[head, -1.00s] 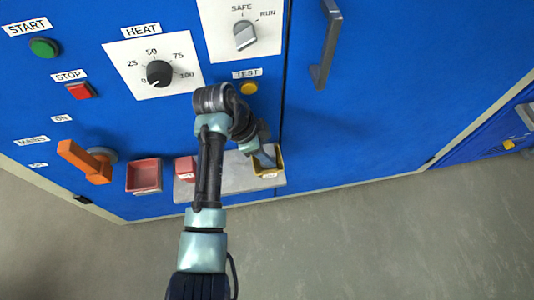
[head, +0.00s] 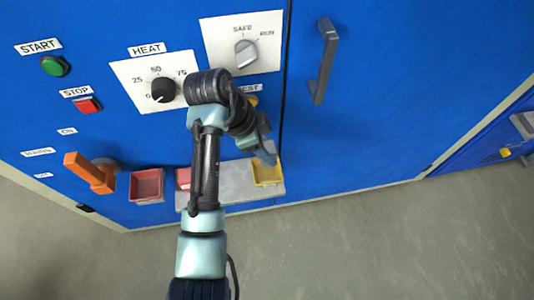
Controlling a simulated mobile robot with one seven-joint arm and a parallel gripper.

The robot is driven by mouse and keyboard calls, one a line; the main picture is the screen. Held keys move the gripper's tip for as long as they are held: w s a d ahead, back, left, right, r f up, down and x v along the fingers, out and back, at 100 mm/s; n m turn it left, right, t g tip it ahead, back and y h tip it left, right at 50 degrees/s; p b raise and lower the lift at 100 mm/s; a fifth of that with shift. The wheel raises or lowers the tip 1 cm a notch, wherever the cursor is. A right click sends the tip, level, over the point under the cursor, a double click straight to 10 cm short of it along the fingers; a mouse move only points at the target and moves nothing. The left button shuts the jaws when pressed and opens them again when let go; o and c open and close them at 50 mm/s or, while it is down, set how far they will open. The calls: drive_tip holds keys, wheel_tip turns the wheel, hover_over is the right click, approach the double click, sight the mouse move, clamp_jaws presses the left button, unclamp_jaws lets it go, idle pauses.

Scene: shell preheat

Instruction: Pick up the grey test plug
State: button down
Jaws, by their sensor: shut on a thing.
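My gripper (head: 266,154) is just above the small yellow tray (head: 268,178) at the right end of the grey shelf. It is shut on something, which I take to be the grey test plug. The plug cannot be made out clearly, because it is small and grey against my grey gripper. The yellow tray shows no clear object in the part that I can see.
A red bin (head: 147,186) hangs left of the grey shelf (head: 238,184), with a second red container (head: 183,178) partly behind my arm. An orange lever (head: 90,173), the HEAT knob (head: 163,90) and a door handle (head: 323,62) stick out from the blue cabinet.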

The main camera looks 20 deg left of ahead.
drive_tip(key=s+d+p, duration=0.1)
drive_tip(key=s+d, duration=1)
drive_tip(key=s, duration=0.5)
drive_tip(key=shift+s+f, duration=0.15)
drive_tip(key=shift+f, duration=0.1)
